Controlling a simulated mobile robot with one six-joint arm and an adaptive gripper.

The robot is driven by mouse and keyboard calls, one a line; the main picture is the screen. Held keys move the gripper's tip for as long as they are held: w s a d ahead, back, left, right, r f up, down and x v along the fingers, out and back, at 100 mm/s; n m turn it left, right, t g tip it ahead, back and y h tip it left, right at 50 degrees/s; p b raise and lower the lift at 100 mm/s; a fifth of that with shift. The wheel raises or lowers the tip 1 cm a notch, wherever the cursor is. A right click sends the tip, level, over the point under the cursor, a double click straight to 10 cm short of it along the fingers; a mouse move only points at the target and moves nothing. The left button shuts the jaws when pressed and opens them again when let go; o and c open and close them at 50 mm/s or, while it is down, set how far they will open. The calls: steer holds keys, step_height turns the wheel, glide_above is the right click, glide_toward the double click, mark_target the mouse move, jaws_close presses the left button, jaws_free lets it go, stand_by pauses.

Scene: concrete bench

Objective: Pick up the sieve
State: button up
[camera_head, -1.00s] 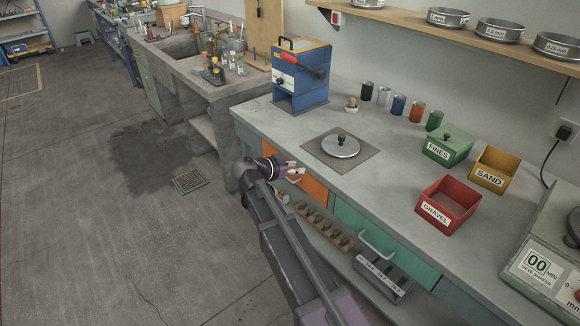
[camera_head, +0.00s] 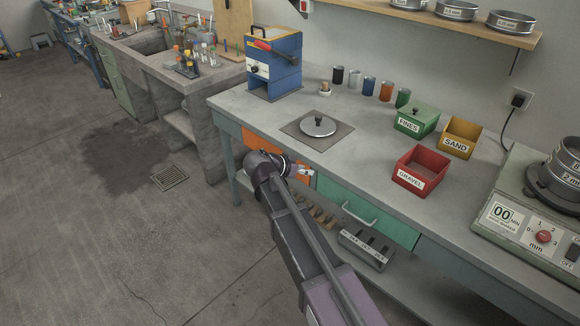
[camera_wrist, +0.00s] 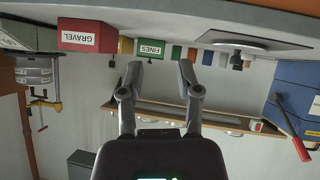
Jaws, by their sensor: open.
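Several round metal sieves with white labels stand on the wooden wall shelf (camera_head: 480,25) at the top right: a left one (camera_head: 408,3), a middle one (camera_head: 457,9) and a right one (camera_head: 512,21). A dark round stack labelled 2 mm (camera_head: 563,170) sits on the sieve shaker (camera_head: 505,218) at the right edge. My gripper (camera_head: 304,171) is at the bench's front edge by the orange drawer, far from the sieves. In the wrist view, which is upside down, my gripper (camera_wrist: 160,76) is open and empty, with the shelf (camera_wrist: 175,116) beyond its fingers.
The floor (camera_head: 120,220) at left is open.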

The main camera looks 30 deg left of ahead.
steer(key=s+d+f+n+g+y, duration=0.1)
steer(key=d+f+g, duration=0.2)
steer(key=d, duration=0.9)
steer(key=s+d+f+g, duration=0.1)
steer(key=d+f+g, duration=0.15)
steer(key=d, duration=1.05)
steer(key=s+d+f+n+g+y, duration=0.1)
steer(key=d+f+g, duration=0.15)
steer(key=d, duration=0.95)
steer(key=s+d+n+g+y, duration=0.1)
steer(key=s+d+g+y, duration=0.1)
steer(key=s+d, duration=0.5)
steer(key=d+y, duration=0.1)
steer(key=d, duration=0.2)
steer(key=shift+f, duration=0.2)
steer(key=shift+w, duration=0.1)
steer(key=shift+d, duration=0.15)
